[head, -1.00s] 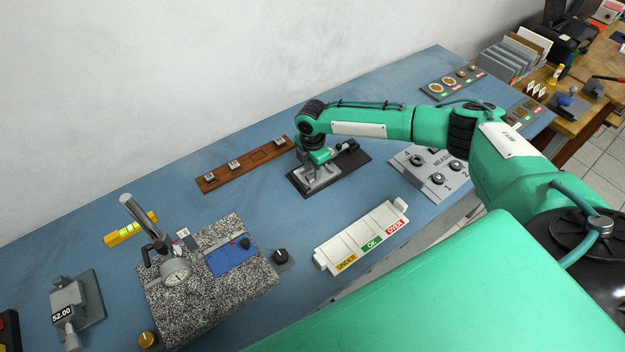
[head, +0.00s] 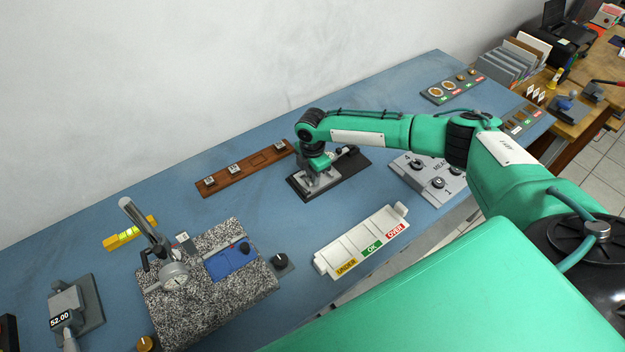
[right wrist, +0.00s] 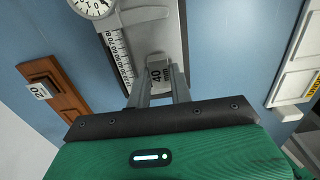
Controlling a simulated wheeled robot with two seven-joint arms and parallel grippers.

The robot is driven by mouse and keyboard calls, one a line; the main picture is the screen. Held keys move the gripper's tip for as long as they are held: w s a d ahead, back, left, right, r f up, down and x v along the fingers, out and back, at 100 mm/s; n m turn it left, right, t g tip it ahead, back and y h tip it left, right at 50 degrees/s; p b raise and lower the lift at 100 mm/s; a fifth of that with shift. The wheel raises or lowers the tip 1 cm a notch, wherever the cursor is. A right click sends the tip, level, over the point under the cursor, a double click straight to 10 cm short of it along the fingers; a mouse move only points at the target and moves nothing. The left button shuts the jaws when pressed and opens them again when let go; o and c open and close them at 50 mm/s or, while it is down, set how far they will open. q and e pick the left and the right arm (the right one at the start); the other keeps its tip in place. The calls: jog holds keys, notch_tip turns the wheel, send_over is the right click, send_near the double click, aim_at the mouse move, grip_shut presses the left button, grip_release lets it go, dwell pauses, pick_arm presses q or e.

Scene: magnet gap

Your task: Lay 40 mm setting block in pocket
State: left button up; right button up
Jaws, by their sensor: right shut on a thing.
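The head view shows my right gripper (head: 316,170) low over the grey gauge on a black base (head: 352,172); the block is hidden there. I cannot tell whether the block touches the bed. The wooden rack (head: 220,186) holds several blocks and has an empty pocket (head: 259,159). My left gripper is not in view.
A round dial (right wrist: 93,5) is at the bed's far end in the wrist view. A white UNDER/OK/OVER tray (head: 325,262) lies in front of the gauge. A grey MEASURE board (head: 410,172) is to its right; a granite plate (head: 200,300) is at left.

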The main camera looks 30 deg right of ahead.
jog(key=shift+r+p, duration=1.85)
jog(key=shift+r, duration=0.45)
